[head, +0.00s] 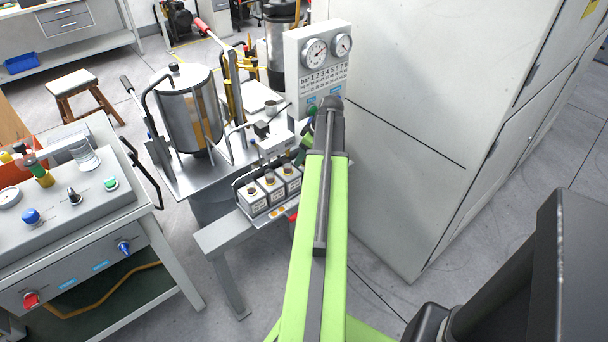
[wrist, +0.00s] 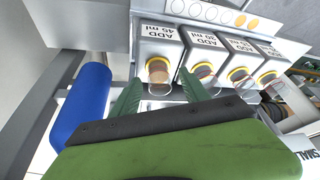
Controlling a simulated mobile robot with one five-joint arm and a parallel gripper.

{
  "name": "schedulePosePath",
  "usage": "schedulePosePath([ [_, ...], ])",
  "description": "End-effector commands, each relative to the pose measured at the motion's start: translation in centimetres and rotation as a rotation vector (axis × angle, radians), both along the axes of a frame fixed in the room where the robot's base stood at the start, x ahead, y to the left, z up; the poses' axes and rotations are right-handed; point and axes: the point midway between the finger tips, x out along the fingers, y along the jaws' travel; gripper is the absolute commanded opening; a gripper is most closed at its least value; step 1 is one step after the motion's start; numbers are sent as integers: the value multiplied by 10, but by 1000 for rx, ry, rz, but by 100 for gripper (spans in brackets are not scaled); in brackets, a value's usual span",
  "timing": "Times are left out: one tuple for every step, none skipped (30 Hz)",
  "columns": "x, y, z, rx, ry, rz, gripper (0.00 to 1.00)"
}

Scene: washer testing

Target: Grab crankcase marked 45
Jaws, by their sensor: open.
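The crankcase marked 45 (wrist: 160,42) is a pale box labelled "ADD 45 ml", upside down in the wrist view. It has a yellow-ringed round neck and stands at the left end of a row of similar boxes. My gripper (wrist: 161,92) is open, its two green fingers pointing at this box, one on each side of its neck. Nothing is seen held, and I cannot tell whether the fingers touch the box. In the head view, several boxes stand on the rack (head: 262,217), their labels too small to read. My arm covers part of that area.
Beside the 45 box stand boxes marked 30 (wrist: 203,50) and others. A blue cylinder (wrist: 82,105) lies left of my fingers. A gauge panel (head: 318,60) and white cabinet (head: 400,110) stand close to my arm. A metal tank (head: 188,108) is behind the rack.

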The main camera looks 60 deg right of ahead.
Motion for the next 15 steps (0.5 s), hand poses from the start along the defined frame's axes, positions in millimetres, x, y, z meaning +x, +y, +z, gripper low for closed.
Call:
schedulePosePath([
  [0,0,1,0,0,0,53],
  [0,0,1,0,0,0,51],
  [0,0,1,0,0,0,46],
  [0,0,1,0,0,0,42],
  [0,0,1,0,0,0,38],
  [0,0,1,0,0,0,33],
  [0,0,1,0,0,1,29],
  [0,0,1,0,0,1,25],
  [0,0,1,0,0,1,19],
  [0,0,1,0,0,1,16],
  [0,0,1,0,0,1,12],
  [0,0,1,0,0,1,6],
  [0,0,1,0,0,1,2],
  [0,0,1,0,0,1,0],
  [0,0,1,0,0,1,0],
])
